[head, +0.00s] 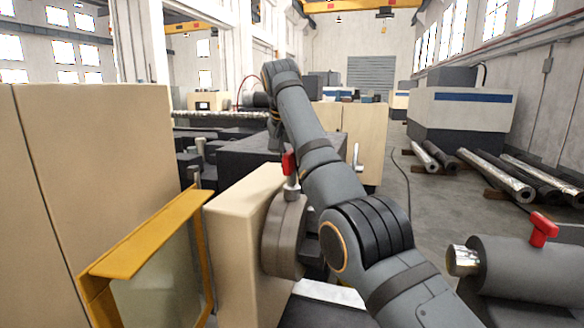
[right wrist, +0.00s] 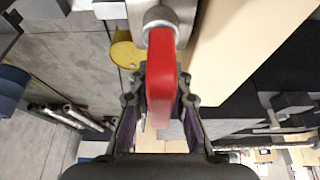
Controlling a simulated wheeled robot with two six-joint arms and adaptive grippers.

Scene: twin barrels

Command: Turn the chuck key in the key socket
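The red-handled chuck key (head: 289,164) stands upright on top of the round grey chuck (head: 285,235), its metal shank going down into the rim; the socket itself is too small to see. In the right wrist view the red handle (right wrist: 163,85) fills the middle, with its metal collar at the top. My right gripper (right wrist: 160,92) has its fingers spread on either side of the handle, and a gap shows at the right finger. In the head view my right arm hides most of that gripper. My left gripper is not in view.
The cream headstock (head: 235,235) and a yellow-framed guard (head: 145,240) are close on the left. A grey cylinder with a red lever (head: 543,230) stands at lower right.

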